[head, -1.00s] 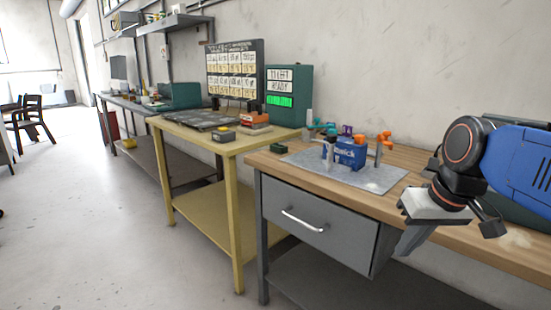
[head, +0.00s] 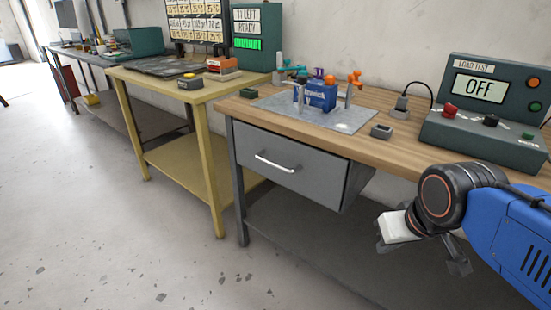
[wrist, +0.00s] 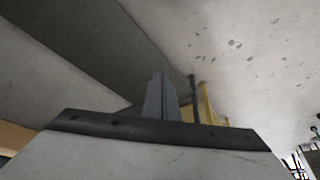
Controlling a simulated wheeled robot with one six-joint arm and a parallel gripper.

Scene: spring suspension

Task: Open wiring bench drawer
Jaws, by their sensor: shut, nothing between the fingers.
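The grey drawer (head: 310,172) hangs under the left part of the wooden-topped bench (head: 395,153) in the head view. Its front looks flush with its housing, so it appears closed. A curved silver handle (head: 275,163) runs across the drawer front. My gripper (wrist: 160,92) is shut and empty, its fingers together in the wrist view. In the head view my gripper's pale body (head: 398,226) is below the bench-top level, right of the drawer and apart from the handle. Its fingertips are hard to make out there. The handle is not recognisable in the wrist view.
A blue box (head: 322,96) and small tools stand on a grey mat (head: 345,118) on the bench. A green load tester (head: 490,105) reading OFF stands at the right. A yellow bench (head: 190,97) adjoins on the left. The floor (head: 110,220) in front is clear.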

